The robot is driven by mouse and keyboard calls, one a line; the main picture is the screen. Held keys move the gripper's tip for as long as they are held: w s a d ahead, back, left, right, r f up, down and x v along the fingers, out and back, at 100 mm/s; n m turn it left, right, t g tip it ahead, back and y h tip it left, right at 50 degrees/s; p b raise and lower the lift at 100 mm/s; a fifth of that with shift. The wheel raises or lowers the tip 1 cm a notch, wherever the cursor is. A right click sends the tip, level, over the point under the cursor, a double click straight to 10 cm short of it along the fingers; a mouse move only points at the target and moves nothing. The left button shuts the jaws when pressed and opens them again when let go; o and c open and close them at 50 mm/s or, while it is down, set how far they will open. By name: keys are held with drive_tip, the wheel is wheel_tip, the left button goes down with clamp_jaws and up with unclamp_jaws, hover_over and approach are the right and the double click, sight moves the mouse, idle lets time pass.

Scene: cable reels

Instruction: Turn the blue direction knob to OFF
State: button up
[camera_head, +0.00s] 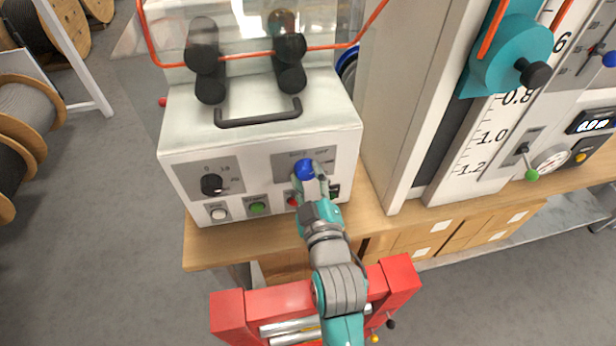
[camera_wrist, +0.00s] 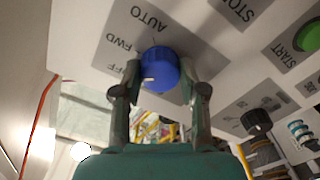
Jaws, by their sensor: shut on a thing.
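The blue direction knob (camera_head: 304,169) sits on the front panel of a white machine (camera_head: 262,140). In the wrist view the knob (camera_wrist: 160,68) is round, with a small white mark low on its left side. Its grey plate (camera_wrist: 125,40) reads AUTO, FWD and a partly covered "FF". My gripper (camera_wrist: 158,85) has a finger on each side of the knob and is shut on it. In the head view my gripper (camera_head: 311,178) reaches the panel from below right. I cannot tell exactly which label the knob points to.
On the same panel are a black knob (camera_head: 211,185), a white button (camera_head: 218,213), a green button (camera_head: 258,208) and a red button (camera_head: 293,201), close to my gripper. A black handle (camera_head: 258,117) juts out above. A tall scale housing (camera_head: 400,100) stands to the right.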

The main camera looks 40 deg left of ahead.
drive_tip(key=shift+n, duration=0.9)
drive_tip(key=o, duration=1.1)
drive_tip(key=shift+o, duration=0.2)
drive_tip(key=v, duration=1.2)
drive_tip(key=shift+f, duration=0.1)
